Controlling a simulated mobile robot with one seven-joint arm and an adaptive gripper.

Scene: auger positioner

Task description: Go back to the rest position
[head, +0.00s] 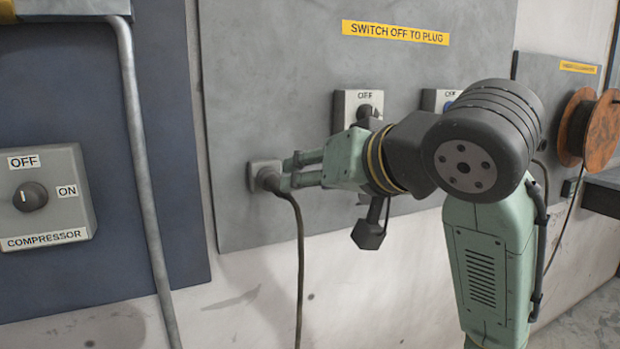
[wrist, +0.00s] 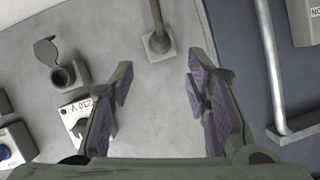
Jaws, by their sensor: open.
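My gripper (head: 290,172) reaches left along the grey wall panel (head: 260,80) in the head view. In the wrist view my gripper (wrist: 160,85) is open, with purple pads and nothing between the fingers. A dark plug (head: 268,178) with a hanging cable sits in a grey wall socket (head: 254,174). In the head view the fingertips overlap the plug's right side. In the wrist view the plug (wrist: 157,42) lies beyond the fingertips, apart from them.
A lidded socket (wrist: 62,75) and a switch box (head: 350,107) are close to my arm. A conduit (head: 143,150) and the compressor switch (head: 45,195) are at left. A cable reel (head: 600,130) is at right. The wall below the panel is clear, apart from the hanging cable.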

